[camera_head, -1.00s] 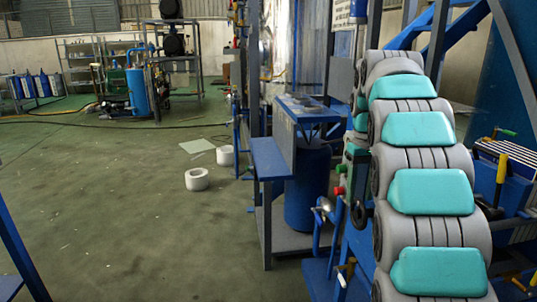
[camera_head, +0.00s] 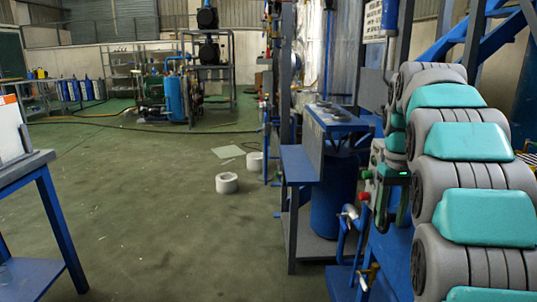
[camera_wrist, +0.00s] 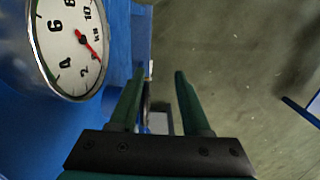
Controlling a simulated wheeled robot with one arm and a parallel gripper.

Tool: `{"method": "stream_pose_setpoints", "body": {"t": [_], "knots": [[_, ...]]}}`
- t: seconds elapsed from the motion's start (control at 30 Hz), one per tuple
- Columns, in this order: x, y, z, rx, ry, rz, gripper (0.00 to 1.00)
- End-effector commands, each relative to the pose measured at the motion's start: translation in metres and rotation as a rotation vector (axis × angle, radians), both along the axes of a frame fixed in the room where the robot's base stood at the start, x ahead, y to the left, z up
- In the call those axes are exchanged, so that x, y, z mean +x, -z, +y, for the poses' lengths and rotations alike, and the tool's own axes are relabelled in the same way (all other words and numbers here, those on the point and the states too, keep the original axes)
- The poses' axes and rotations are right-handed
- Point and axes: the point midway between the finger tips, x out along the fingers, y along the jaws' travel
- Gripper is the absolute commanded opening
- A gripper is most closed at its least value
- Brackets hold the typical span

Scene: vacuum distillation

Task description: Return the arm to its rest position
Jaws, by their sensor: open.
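My arm, a chain of grey and teal links, runs up the right side of the head view. My gripper (camera_wrist: 160,74) shows in the wrist view with its two dark green fingers apart and nothing between them. A round pressure gauge (camera_wrist: 68,42) with a white dial and red needle is close on the left of the fingers, apart from them.
A blue-framed rig with a blue cylinder (camera_head: 333,206) stands left of my arm. A worktable (camera_head: 30,168) is at the left edge. Pump equipment (camera_head: 176,97) stands at the back.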

Motion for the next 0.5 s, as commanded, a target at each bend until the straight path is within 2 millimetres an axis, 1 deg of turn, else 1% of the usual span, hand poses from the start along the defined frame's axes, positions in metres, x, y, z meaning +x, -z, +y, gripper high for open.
{"method": "stream_pose_setpoints", "body": {"t": [0.17,0.27,0.47,0.5], "knots": [[-0.023,0.004,0.015,0.002,0.010,0.012,0.47],[-0.041,0.008,0.027,0.003,0.019,0.018,0.47],[-0.096,0.027,0.056,0.004,0.034,0.036,0.47],[-0.109,0.032,0.061,0.006,0.037,0.045,0.47]]}}
